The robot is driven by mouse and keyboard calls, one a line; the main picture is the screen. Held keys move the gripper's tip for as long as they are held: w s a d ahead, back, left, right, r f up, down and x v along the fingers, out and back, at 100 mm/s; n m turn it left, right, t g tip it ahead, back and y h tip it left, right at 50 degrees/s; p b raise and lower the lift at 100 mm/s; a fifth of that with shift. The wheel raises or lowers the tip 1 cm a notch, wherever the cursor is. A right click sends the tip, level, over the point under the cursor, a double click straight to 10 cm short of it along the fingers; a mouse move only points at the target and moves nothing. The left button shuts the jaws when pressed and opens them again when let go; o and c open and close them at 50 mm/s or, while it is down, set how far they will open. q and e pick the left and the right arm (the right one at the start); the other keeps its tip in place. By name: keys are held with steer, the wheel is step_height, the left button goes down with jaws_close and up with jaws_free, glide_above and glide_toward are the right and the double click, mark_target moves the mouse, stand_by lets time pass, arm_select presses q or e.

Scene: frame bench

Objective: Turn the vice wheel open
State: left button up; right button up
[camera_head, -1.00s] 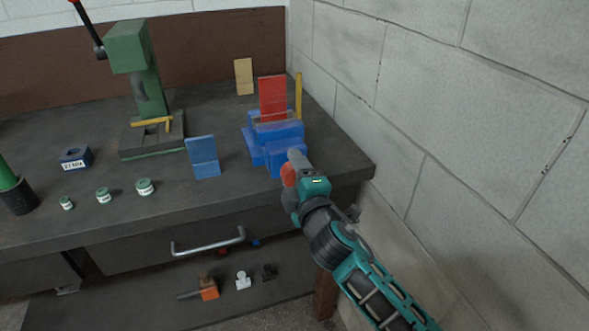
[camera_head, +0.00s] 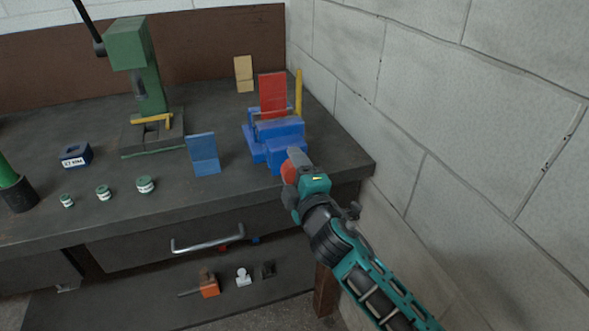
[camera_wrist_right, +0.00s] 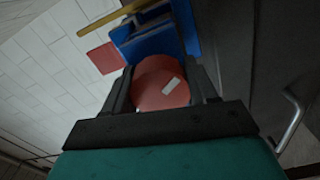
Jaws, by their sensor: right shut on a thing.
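The blue vice (camera_head: 276,143) stands on the bench near its right front corner, with a red plate (camera_head: 272,95) upright at its jaws. The round red vice wheel (camera_head: 288,172) is at the vice's front and is mostly hidden by my right gripper in the head view. My right gripper (camera_head: 297,168) is shut on the wheel. In the right wrist view the wheel (camera_wrist_right: 160,84), with a pale mark on its face, sits between the two dark fingers (camera_wrist_right: 162,92), and the vice (camera_wrist_right: 155,35) is behind it. My left gripper is not in view.
A blue bent plate (camera_head: 203,153) stands left of the vice. A yellow bar (camera_head: 298,92) stands behind it, near the block wall (camera_head: 440,110) on the right. A green press (camera_head: 140,75) and several small jars are further left. The drawer handle (camera_head: 208,240) sticks out below.

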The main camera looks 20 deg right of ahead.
steer(key=shift+w+d+r, duration=0.15)
steer(key=shift+r, duration=0.15)
steer(key=o, duration=1)
steer(key=shift+w+f, duration=0.1)
steer(key=shift+f, duration=0.25)
steer(key=s+b, duration=0.1)
steer(key=s, duration=1.2)
steer(key=shift+d, duration=0.15)
